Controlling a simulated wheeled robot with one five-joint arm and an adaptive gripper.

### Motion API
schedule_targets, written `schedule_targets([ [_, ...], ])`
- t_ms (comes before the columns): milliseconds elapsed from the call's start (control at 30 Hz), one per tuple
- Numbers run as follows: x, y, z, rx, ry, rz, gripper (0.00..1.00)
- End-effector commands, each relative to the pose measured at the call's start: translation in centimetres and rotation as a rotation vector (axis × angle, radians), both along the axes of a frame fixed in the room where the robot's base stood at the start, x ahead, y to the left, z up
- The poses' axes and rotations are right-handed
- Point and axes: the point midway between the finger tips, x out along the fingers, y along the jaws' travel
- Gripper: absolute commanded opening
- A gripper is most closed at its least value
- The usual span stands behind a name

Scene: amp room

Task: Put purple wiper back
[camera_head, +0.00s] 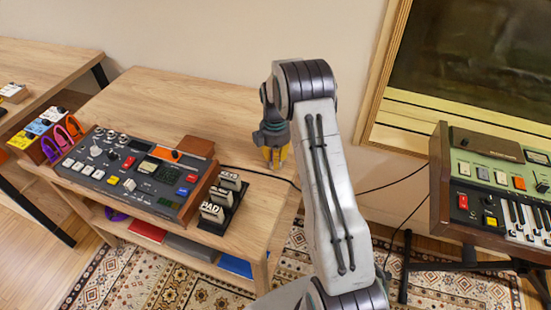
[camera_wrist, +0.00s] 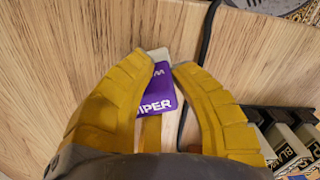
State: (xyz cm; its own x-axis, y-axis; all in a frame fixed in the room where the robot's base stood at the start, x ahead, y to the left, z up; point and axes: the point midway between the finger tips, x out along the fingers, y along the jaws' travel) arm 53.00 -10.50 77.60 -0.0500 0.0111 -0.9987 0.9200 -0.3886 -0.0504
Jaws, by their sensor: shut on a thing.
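The purple wiper (camera_wrist: 155,93), a small block with a purple label reading "IPER" and a pale end, shows between the yellow fingers in the wrist view. My gripper (camera_wrist: 163,70) is shut on it. The black rack (camera_head: 236,212) holds several pale labelled cartridges, with "KEYS" at the back and "PAD" at the front, and dark gaps between. The rack (camera_wrist: 262,113) also shows at the right of the wrist view.
A wood-sided sampler (camera_head: 125,170) stands left of the rack, with coloured pedals (camera_head: 50,130) beyond it. A black cable (camera_head: 255,172) runs across the table (camera_head: 180,90) near my gripper. A green keyboard (camera_head: 490,190) stands at the right. The table's back is clear.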

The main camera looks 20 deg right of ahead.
Motion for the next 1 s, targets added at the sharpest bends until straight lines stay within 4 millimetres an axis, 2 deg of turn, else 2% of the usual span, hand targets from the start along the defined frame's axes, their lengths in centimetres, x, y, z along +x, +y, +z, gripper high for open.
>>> schedule_targets([
  [233, 0.0, 0.0, -0.4, 0.0, 0.0, 0.0, 0.0],
  [267, 0.0, 0.0, -0.3, 0.0, 0.0, 0.0, 0.26],
  [467, 0.0, 0.0, -0.3, 0.0, 0.0, 0.0, 0.43],
  [767, 0.0, 0.0, 0.0, 0.0, 0.0, 0.0, 0.44],
  [867, 0.1, 0.0, 0.5, -0.001, -0.002, 0.0, 0.44],
  [1000, 0.3, -0.1, 2.4, -0.001, -0.005, 0.0, 0.44],
])
